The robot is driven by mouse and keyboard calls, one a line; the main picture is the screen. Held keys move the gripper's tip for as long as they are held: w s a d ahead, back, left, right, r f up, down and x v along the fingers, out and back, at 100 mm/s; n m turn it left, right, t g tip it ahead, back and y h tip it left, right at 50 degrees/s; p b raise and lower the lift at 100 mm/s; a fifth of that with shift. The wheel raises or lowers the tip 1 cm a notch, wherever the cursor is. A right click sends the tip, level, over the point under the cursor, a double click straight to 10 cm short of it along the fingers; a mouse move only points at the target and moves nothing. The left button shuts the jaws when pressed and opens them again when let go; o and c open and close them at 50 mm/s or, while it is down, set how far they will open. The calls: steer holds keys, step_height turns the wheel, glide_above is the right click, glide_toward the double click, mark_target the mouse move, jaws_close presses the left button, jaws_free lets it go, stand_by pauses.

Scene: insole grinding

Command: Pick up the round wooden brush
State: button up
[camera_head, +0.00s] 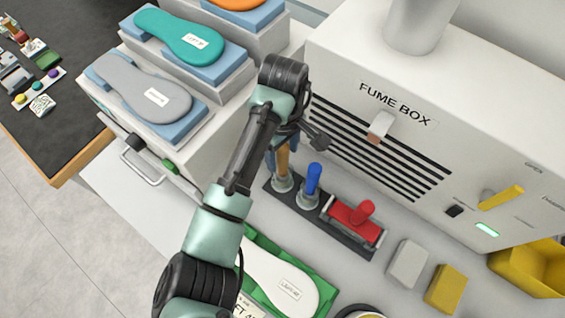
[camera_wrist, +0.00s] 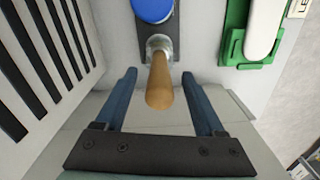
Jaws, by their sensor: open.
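The round wooden brush stands upright at the left end of a dark rack (camera_head: 354,243), with its tan wooden handle (camera_head: 283,161) pointing up. In the wrist view the handle (camera_wrist: 159,85) points toward the camera, its base in a grey metal round part. My gripper (camera_wrist: 159,75) is open, with one blue finger on each side of the handle and a visible gap on both sides. In the head view my gripper (camera_head: 276,154) is at the handle, and my arm partly hides it. The bristles are not visible.
The fume box (camera_head: 400,140) stands close behind. A green tray with a white insole (camera_head: 280,280) lies in front. Insoles on blue blocks (camera_head: 150,95) are at left.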

steer(key=shift+f, duration=0.65)
jaws_close()
steer(key=shift+r, duration=0.15)
